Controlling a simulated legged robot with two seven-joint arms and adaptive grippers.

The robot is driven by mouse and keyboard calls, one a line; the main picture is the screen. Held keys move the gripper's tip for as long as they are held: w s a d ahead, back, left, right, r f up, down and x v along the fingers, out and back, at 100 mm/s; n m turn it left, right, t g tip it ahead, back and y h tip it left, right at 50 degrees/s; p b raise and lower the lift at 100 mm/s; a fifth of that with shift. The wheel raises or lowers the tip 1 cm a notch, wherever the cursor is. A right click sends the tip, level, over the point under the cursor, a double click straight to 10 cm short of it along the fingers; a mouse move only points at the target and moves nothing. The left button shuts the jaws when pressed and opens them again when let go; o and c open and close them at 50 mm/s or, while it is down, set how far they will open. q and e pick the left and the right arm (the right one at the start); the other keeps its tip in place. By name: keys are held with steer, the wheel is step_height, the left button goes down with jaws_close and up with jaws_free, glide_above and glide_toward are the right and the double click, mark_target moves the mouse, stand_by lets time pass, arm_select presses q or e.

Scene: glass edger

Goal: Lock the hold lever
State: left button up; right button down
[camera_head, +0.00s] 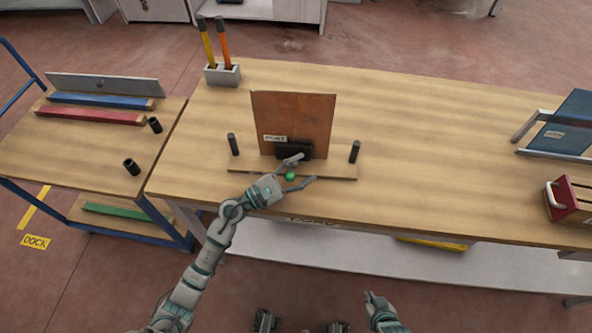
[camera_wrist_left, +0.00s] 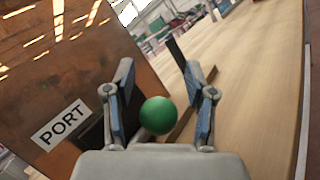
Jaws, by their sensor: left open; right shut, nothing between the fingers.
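The hold lever shows as a green ball knob (camera_head: 289,177) at the front of a black block (camera_head: 293,148); the rest of the lever is hidden. The block stands at the foot of an upright brown panel (camera_head: 292,118) on a wooden base board (camera_head: 244,163). My left gripper (camera_head: 304,170) is open, with a finger on either side of the knob. In the left wrist view the green knob (camera_wrist_left: 158,115) lies between the spread fingers (camera_wrist_left: 161,85); I cannot tell whether they touch it. My right gripper (camera_head: 375,302) is shut and empty, low in front of the table.
Black posts (camera_head: 234,145) (camera_head: 355,152) stand at both ends of the base board. A holder (camera_head: 222,75) with two handled tools is at the back left. A red box (camera_head: 572,200) and a blue panel (camera_head: 568,120) are at the right. The table between is clear.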

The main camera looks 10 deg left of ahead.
arm_select(q)
steer(key=r+v, duration=0.1)
steer(key=v, duration=0.8)
steer(key=r+v, duration=0.1)
steer(key=v, duration=0.3)
steer(key=shift+s+a+r, duration=0.2)
steer(key=shift+s+a, duration=0.05)
steer(key=shift+a, duration=0.35)
steer(key=shift+s+a, duration=0.35)
steer(key=shift+a, duration=0.05)
